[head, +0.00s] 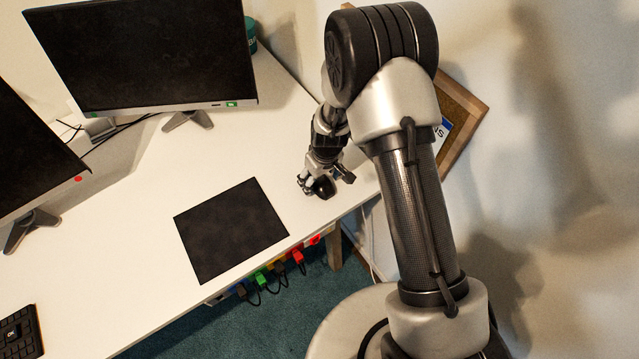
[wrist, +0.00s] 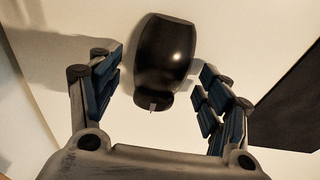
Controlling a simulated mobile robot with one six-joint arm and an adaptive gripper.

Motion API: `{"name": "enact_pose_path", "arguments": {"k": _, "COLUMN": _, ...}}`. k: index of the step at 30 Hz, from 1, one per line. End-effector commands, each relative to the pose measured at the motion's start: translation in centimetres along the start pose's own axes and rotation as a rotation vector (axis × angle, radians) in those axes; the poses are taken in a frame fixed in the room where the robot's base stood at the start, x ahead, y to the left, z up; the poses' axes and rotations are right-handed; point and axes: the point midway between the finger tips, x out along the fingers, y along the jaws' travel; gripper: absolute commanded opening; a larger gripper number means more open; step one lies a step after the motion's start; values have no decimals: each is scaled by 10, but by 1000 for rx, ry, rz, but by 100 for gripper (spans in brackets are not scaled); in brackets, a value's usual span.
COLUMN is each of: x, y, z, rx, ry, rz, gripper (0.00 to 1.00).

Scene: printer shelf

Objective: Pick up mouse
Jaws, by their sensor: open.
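The mouse (head: 324,187) is black and glossy and sits on the white desk (head: 140,190), near its right front edge. In the wrist view the mouse (wrist: 166,58) lies ahead of and partly between the two fingers, with a gap to each. My gripper (head: 325,180) is low over the desk at the mouse. In the wrist view my gripper (wrist: 160,92) is open, with blue-padded fingers on either side of the mouse's near end. Part of the mouse is hidden by my gripper in the head view.
A black mouse pad (head: 231,229) lies left of the mouse. Two monitors, one of them a dark screen (head: 140,50) at the back, stand on the desk. A keyboard (head: 20,333) is at the lower left. A framed board (head: 462,115) is at the wall behind my arm.

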Motion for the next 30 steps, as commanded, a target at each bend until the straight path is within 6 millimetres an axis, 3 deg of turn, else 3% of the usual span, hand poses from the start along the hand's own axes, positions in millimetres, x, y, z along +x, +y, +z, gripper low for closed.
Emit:
{"name": "enact_pose_path", "arguments": {"k": 5, "x": -1, "y": 0, "z": -1, "rx": 0, "ry": 2, "rz": 1, "gripper": 71}}
{"name": "enact_pose_path", "arguments": {"k": 27, "x": -1, "y": 0, "z": -1, "rx": 0, "ry": 1, "rz": 0, "gripper": 22}}
{"name": "enact_pose_path", "arguments": {"k": 30, "x": -1, "y": 0, "z": -1, "rx": 0, "ry": 2, "rz": 1, "gripper": 21}}
